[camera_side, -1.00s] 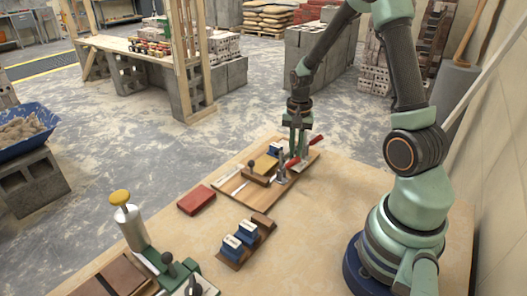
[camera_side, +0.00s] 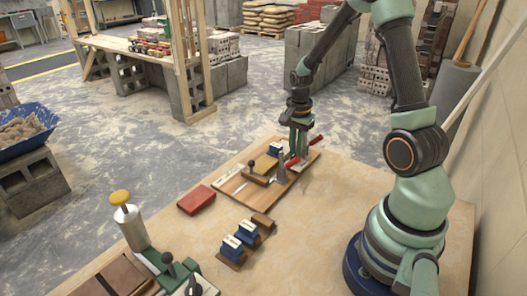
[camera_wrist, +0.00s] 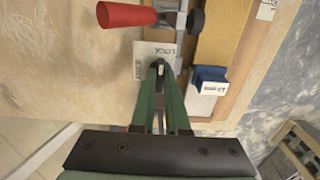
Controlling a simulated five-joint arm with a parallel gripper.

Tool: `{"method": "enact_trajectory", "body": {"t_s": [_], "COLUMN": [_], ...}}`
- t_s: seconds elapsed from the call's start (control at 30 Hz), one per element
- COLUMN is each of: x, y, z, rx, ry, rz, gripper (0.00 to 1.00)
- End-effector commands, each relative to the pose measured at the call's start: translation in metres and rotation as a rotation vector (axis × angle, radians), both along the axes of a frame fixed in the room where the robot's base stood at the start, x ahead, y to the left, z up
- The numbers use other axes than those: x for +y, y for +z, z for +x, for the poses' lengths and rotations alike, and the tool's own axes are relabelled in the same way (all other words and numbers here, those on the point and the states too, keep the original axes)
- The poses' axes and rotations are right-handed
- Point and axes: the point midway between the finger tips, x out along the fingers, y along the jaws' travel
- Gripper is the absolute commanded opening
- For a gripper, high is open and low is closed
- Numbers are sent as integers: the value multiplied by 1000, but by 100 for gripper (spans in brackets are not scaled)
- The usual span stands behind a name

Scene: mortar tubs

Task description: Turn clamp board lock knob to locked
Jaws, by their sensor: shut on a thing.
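The clamp board (camera_side: 270,203) is a brown wooden board lying on the bench in the side view. My gripper (camera_side: 298,152) points straight down at its far right end, beside a toggle clamp with a red handle (camera_side: 293,162). In the wrist view my gripper (camera_wrist: 160,70) is shut on the small lock knob (camera_wrist: 160,69), of which only a bit shows between the fingertips. A white label card (camera_wrist: 152,54) with lettering including LOCK lies around the knob. The fingers hide most of the knob, so I cannot tell its pointing direction.
The red clamp handle (camera_wrist: 126,15) and a blue block (camera_wrist: 209,78) sit close to my fingers. Bare bench lies right of the board.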

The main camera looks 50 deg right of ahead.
Motion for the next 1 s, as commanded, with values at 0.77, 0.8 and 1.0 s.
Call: {"method": "enact_trajectory", "body": {"t_s": [0.77, 0.8, 1.0], "x": [-1, -1, -2], "y": [17, 23, 65], "z": [1, 1, 2], "rx": [-5, -6, -8], "ry": [-1, -1, -2], "rz": [-3, -3, -4], "gripper": [42, 42, 42]}}
